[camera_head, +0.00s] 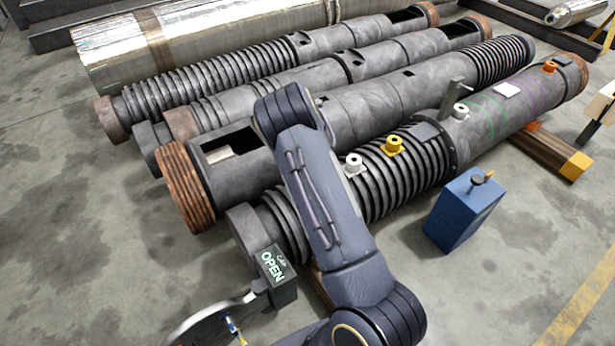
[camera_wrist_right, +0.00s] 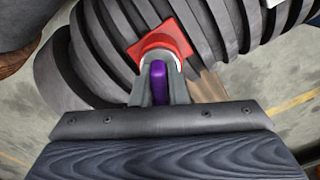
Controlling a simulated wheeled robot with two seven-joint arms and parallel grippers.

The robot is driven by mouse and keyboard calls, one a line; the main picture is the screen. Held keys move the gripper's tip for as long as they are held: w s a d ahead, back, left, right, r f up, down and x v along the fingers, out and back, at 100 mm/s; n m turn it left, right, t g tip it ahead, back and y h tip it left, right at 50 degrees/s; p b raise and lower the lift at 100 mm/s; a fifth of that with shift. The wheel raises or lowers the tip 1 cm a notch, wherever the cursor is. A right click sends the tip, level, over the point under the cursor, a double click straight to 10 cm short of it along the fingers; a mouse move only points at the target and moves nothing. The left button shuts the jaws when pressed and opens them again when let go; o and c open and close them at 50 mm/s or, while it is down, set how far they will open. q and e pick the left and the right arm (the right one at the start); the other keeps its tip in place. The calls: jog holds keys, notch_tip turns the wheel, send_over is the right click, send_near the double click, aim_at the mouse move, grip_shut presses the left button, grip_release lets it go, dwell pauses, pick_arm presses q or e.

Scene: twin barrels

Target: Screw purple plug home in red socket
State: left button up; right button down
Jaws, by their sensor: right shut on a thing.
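The red socket (camera_wrist_right: 165,36) shows in the right wrist view as a red square base on the ribbed dark barrel (camera_wrist_right: 212,30), with a pale ring at its near side. The purple plug (camera_wrist_right: 158,88) is upright in that view, between the fingers of my right gripper (camera_wrist_right: 160,80). The gripper is shut on it, and the plug's far end lines up with the pale ring. I cannot tell how deep the plug sits. In the head view my right arm hides the socket, plug and gripper. My left gripper is in neither view.
Yellow (camera_head: 394,146) and white (camera_head: 355,165) fittings stand on the front barrel (camera_head: 400,180). A blue box (camera_head: 464,212) stands on the floor before it. More barrels lie behind. Floor at left is clear.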

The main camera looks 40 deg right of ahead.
jog(key=shift+f+m, duration=0.15)
jog(key=shift+m, duration=0.85)
jog(key=c, duration=1.3)
grip_release()
jog(key=shift+c, duration=0.2)
notch_tip(320, 180, up, 11)
jog(key=p, duration=1)
jog(key=shift+f, duration=0.15)
